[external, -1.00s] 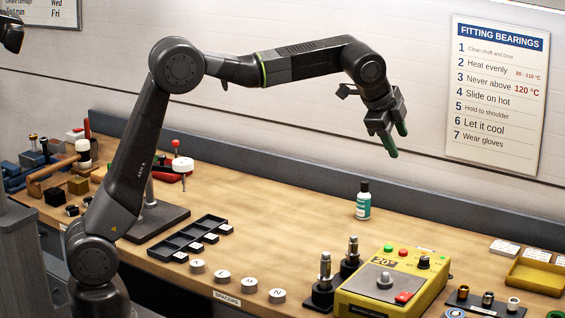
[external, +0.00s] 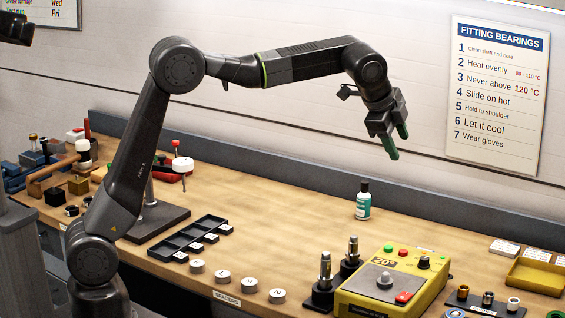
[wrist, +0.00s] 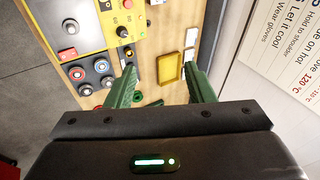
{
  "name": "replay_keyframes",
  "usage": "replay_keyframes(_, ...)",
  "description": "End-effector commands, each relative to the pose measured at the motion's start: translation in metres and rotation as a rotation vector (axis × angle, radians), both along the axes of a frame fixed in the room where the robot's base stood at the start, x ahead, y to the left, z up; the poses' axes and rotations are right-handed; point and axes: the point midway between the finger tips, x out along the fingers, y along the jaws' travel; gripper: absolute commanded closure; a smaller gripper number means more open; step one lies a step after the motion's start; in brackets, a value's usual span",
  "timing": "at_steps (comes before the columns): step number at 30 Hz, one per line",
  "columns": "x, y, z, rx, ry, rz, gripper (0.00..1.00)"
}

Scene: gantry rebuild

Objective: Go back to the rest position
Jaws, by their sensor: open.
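My gripper (external: 397,141) is raised high above the workbench (external: 290,205) in the external view, with its green fingers pointing down and to the right. The fingers are apart and nothing is between them. In the wrist view my gripper (wrist: 162,88) also shows two spread green fingers with bench surface visible beyond. My arm reaches across from the left, bent at the elbow.
Below are a small bottle (external: 363,200), a yellow heater box (external: 390,285), upright shafts (external: 325,275), round spacers (external: 222,277), a black compartment tray (external: 190,240) and a yellow tray (external: 535,275). A wall poster (external: 497,95) hangs behind. Air around the gripper is clear.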

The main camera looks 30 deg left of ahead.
Motion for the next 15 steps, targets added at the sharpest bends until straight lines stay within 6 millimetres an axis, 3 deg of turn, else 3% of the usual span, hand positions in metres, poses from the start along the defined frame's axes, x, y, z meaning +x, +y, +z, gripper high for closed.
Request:
replay_keyframes(7,-0.043,-0.027,-0.006,0.008,0.109,-0.062,0.52)
replay_keyframes(15,-0.045,-0.029,-0.064,0.011,0.125,-0.066,0.52)
